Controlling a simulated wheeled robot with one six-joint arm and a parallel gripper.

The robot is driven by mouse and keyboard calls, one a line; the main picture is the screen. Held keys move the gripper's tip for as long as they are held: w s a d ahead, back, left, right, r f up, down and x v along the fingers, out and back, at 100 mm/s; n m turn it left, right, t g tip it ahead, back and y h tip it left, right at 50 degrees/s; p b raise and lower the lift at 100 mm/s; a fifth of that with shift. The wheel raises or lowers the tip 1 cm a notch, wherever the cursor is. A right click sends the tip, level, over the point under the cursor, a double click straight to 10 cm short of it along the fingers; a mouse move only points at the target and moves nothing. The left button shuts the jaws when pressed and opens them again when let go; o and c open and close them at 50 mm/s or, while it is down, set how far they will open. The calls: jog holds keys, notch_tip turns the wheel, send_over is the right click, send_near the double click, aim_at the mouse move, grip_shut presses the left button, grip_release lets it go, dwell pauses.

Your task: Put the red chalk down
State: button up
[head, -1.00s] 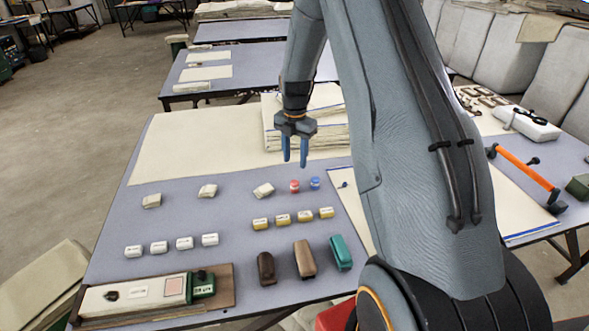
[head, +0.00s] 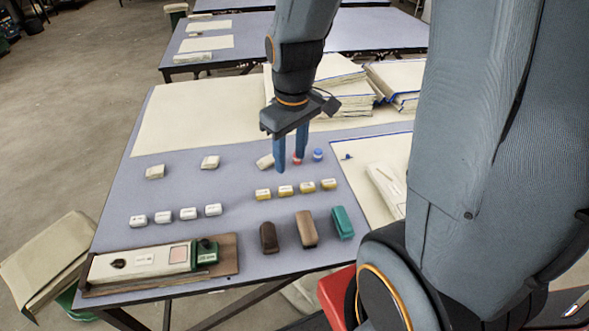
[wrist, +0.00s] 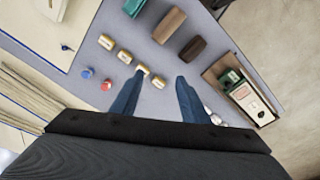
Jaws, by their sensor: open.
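The red chalk (head: 297,161) is a small red piece standing on the grey-blue table top (head: 230,235), beside a similar blue piece (head: 318,155). In the head view my gripper's right finger partly covers it. It also shows in the wrist view (wrist: 106,86), to the left of the fingers and apart from them. My gripper (head: 290,166) points down with its two blue fingers spread.
Brown, tan and teal blocks (head: 305,228) stand near the front edge. White blocks (head: 188,213) line the left. A long device on a wooden board (head: 160,262) lies at the front left. Cloth stacks (head: 345,105) are behind. Bare table lies between the rows.

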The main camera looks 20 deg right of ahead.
jog(key=s+m, duration=0.2)
jog(key=s+a+m, duration=0.1)
jog(key=s+m, duration=0.1)
jog(key=s, duration=0.1)
jog(key=shift+s+a+r, duration=0.1)
jog(key=shift+s+a, duration=0.1)
jog(key=shift+s, duration=0.05)
dwell(1.0)
jog(key=shift+c, duration=1.2)
